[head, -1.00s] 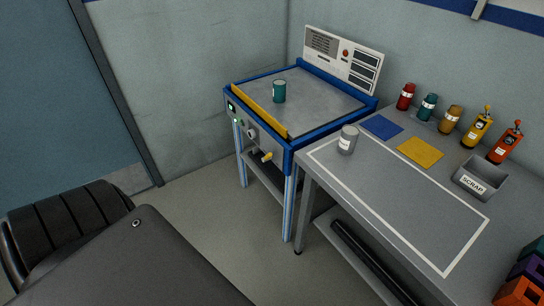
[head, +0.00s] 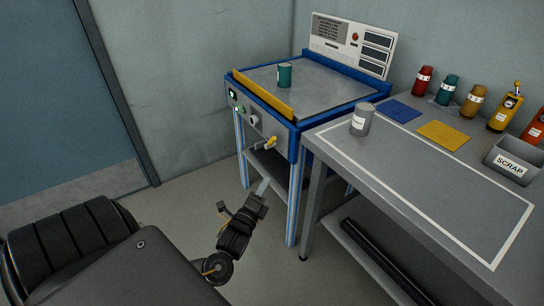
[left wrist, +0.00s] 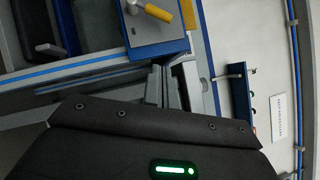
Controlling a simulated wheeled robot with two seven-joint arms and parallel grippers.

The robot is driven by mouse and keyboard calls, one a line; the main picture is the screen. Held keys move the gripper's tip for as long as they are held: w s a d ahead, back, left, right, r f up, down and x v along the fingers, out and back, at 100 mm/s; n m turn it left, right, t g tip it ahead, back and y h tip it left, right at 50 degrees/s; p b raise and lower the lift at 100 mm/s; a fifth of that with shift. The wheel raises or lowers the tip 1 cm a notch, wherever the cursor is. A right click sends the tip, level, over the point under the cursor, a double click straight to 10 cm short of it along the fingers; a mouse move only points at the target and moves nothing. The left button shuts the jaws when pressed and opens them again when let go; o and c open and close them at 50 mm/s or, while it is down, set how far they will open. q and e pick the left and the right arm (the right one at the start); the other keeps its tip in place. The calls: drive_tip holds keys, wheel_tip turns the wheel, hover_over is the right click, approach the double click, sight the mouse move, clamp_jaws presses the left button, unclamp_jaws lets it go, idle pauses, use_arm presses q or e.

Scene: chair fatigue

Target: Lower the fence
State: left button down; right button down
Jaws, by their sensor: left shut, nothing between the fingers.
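The fence (head: 262,92) is a yellow bar standing up along the front edge of the blue-framed machine (head: 330,118). A yellow-handled lever (head: 271,142) sticks out of the machine's front panel; its handle also shows in the left wrist view (left wrist: 158,13). A teal can (head: 284,75) stands on the metal top behind the fence. My left gripper (head: 262,187) is shut and empty, in front of the machine and below the lever, apart from it. Its fingers show in the left wrist view (left wrist: 172,90). My right gripper is not in view.
A grey workbench (head: 400,190) stands to the right with a grey can (head: 361,119), a blue mat (head: 399,111), a yellow mat (head: 442,135), several coloured containers and a scrap bin (head: 511,163). The floor left of the machine is clear.

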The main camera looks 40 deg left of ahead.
use_arm(q)
drive_tip(key=shift+r, duration=0.1)
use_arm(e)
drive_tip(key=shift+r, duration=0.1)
use_arm(q)
approach(271, 142)
drive_tip(key=w+d, duration=0.4)
drive_tip(key=w, duration=0.1)
drive_tip(key=shift+w+a+r+b, duration=0.15)
drive_tip(key=shift+w+a+r, duration=0.15)
drive_tip(key=shift+a, duration=0.35)
drive_tip(key=shift+w+a+r+b, duration=0.2)
drive_tip(key=shift+w+a, duration=0.2)
drive_tip(key=shift+a, duration=0.2)
drive_tip(key=shift+w+a+r+b, duration=0.15)
drive_tip(key=shift+w+a+r, duration=0.15)
drive_tip(key=shift+a, duration=0.35)
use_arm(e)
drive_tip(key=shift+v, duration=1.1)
